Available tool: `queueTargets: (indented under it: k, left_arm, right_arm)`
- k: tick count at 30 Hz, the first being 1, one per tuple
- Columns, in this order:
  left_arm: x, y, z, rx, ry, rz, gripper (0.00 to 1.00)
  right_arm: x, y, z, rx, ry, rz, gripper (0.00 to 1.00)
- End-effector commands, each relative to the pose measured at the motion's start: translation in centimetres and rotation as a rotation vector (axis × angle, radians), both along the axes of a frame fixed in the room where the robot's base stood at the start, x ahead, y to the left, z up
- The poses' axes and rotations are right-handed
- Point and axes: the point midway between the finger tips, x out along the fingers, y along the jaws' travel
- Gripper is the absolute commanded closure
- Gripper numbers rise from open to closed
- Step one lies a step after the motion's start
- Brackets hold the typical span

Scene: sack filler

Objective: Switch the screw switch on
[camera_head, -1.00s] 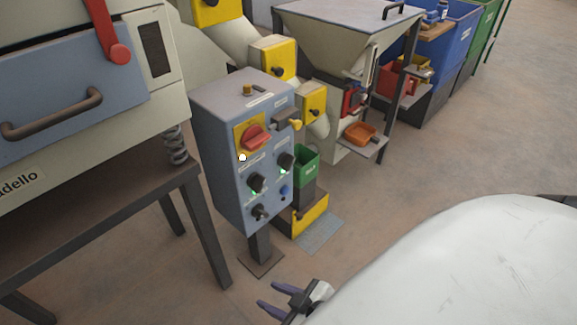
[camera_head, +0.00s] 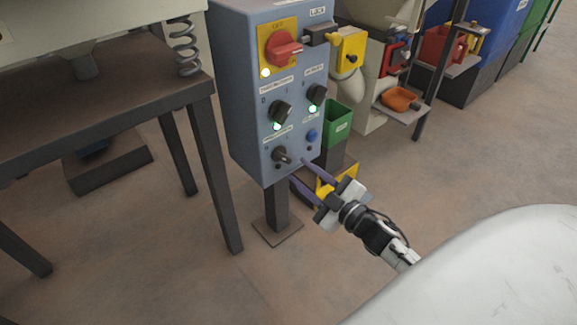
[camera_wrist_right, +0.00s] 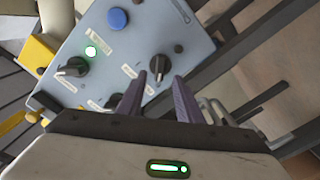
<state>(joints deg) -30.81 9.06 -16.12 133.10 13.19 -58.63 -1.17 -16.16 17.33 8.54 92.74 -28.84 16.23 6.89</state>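A blue-grey control box (camera_head: 232,85) on a post carries several dark rotary knobs. Their labels are too blurred to tell surely which is the screw switch. The lower left knob (camera_head: 281,155) has an unlit lamp; it also shows in the right wrist view (camera_wrist_right: 158,65). The upper left knob (camera_head: 280,111) and right knob (camera_head: 316,95) have green lit lamps. My right gripper (camera_head: 299,170) is open and empty, just below and right of the lower left knob. In the wrist view its fingertips (camera_wrist_right: 159,75) lie either side of that knob; contact is unclear. My left gripper is out of view.
A red rotary handle (camera_head: 284,50) on a yellow plate sits above the knobs, and a blue button (camera_head: 311,135) sits right of the lower knob. A dark table (camera_head: 110,110) stands left. A green bin (camera_head: 341,122) stands behind right.

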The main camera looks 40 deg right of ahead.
Motion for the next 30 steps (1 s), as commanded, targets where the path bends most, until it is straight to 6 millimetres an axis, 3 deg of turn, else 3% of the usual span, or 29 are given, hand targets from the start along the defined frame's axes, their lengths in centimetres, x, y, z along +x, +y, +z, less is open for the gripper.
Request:
queueTargets:
  k: [3, 9, 21, 22, 27, 30]
  left_arm:
    - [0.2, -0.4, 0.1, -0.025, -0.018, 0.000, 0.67]
    - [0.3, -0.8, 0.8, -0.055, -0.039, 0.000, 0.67]
    - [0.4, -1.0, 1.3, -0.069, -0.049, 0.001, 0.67]
    - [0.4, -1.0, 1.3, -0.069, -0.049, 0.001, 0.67]
    - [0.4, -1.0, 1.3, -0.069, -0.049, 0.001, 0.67]
    - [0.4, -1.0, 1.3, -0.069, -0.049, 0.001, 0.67]
  right_arm:
    - [2.4, 0.1, -0.2, -0.001, -0.003, 0.000, 0.67]
    - [5.1, 0.4, -0.2, 0.000, 0.001, -0.001, 0.67]
    - [6.1, 0.5, -0.1, 0.002, 0.002, -0.002, 0.67]
    - [6.1, 0.5, -0.1, 0.002, 0.002, -0.002, 0.69]
    - [6.1, 0.5, -0.1, 0.002, 0.002, -0.001, 0.98]
    - [6.1, 0.5, -0.1, 0.002, 0.002, -0.001, 1.00]
